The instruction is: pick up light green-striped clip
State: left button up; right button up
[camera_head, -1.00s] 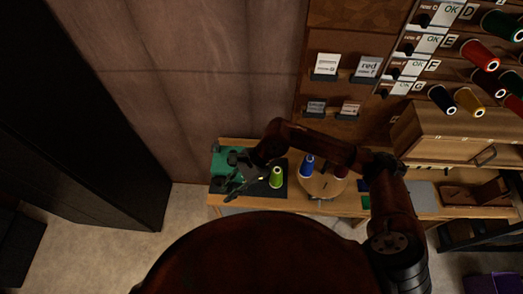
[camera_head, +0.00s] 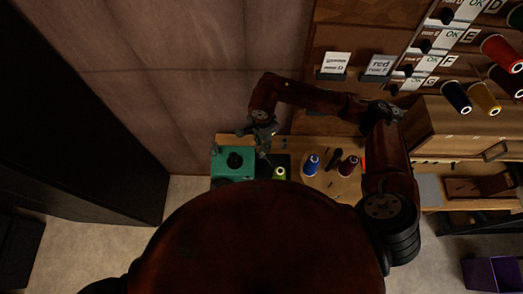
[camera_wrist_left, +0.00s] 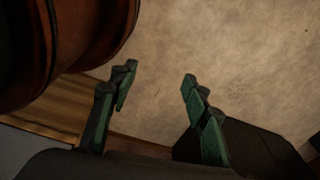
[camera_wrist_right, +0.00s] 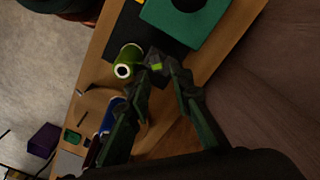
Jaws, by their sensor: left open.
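The light green-striped clip (camera_wrist_right: 157,66) is a small dark piece with a bright green mark. In the right wrist view it sits between the fingertips of my right gripper (camera_wrist_right: 160,76), which has closed in on it. In the head view my right gripper (camera_head: 264,142) is above the back of the table, near the dark mat; the clip is too small and dark to make out there. My left gripper (camera_wrist_left: 157,88) is open and empty over bare floor, and is out of the head view.
A blue spool (camera_head: 312,165) and a dark red spool (camera_head: 348,166) stand to the right. Spool racks fill the right wall.

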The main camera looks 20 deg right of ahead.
jog(key=f+p, duration=0.1)
jog(key=d+f+p, duration=0.1)
jog(key=f, duration=0.1)
jog(key=shift+s+f, duration=0.1)
jog(key=shift+f, duration=1.05)
jog(key=shift+a, duration=0.1)
grip_shut()
pick_arm(q)
jog(key=r, duration=0.2)
jog(key=shift+s+a+r, duration=0.1)
jog(key=shift+s+r, duration=0.15)
jog(key=shift+r, duration=0.1)
jog(key=shift+w+f, duration=0.1)
pick_arm(e)
jog(key=shift+r, duration=0.1)
